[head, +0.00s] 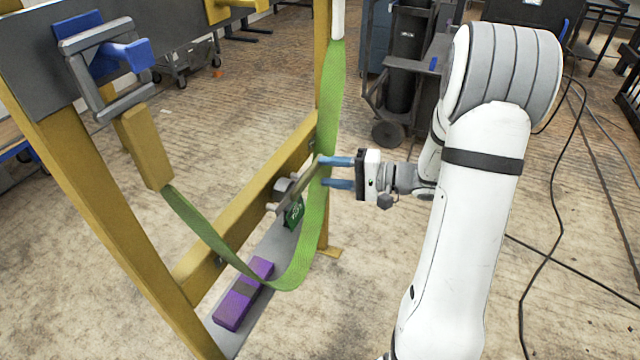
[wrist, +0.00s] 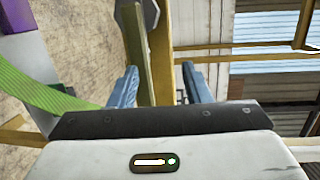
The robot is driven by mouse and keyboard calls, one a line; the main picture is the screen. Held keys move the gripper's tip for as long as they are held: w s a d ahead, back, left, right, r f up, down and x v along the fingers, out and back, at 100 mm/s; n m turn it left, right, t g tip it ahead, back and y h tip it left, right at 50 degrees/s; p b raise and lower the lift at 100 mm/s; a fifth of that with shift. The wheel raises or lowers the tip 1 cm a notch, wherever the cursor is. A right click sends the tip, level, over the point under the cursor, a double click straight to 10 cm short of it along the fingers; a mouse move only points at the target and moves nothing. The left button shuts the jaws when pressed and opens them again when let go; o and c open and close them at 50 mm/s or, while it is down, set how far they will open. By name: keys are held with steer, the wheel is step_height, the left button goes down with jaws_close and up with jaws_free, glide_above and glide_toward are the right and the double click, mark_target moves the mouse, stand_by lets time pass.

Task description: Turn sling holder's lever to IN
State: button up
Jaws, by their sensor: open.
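The sling holder's lever (head: 305,183) looks like a flat olive bar running up and right from a grey round hub (head: 283,186) on the yellow lower beam. In the wrist view the lever (wrist: 137,50) reaches from the grey hub (wrist: 150,12) toward my gripper, nearer the left finger. My gripper (head: 325,172) comes from the right with two blue fingers spread apart at the lever's free end; it also shows in the wrist view (wrist: 158,85). A dark green plate (head: 293,212) with white marks sits below the hub; I cannot read it.
A green sling (head: 330,110) hangs from the white piece at the top and loops to a yellow block (head: 147,147) at left, passing right by my fingers. Yellow posts (head: 120,200) stand around. A purple block (head: 243,293) lies on the grey base plate.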

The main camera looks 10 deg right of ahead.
mark_target(318, 167)
steer(key=w+d+f+m+t+b, duration=0.1)
steer(key=w+d+f+t+b, duration=0.1)
steer(key=w+d+f+t, duration=0.15)
steer(key=shift+g, duration=0.25)
steer(key=b+x, duration=0.1)
steer(key=x, duration=0.6)
steer(key=shift+s+a+f, duration=0.1)
steer(key=shift+s+a, duration=0.05)
steer(key=shift+s, duration=0.05)
steer(key=shift+c, duration=0.4)
jaws_close()
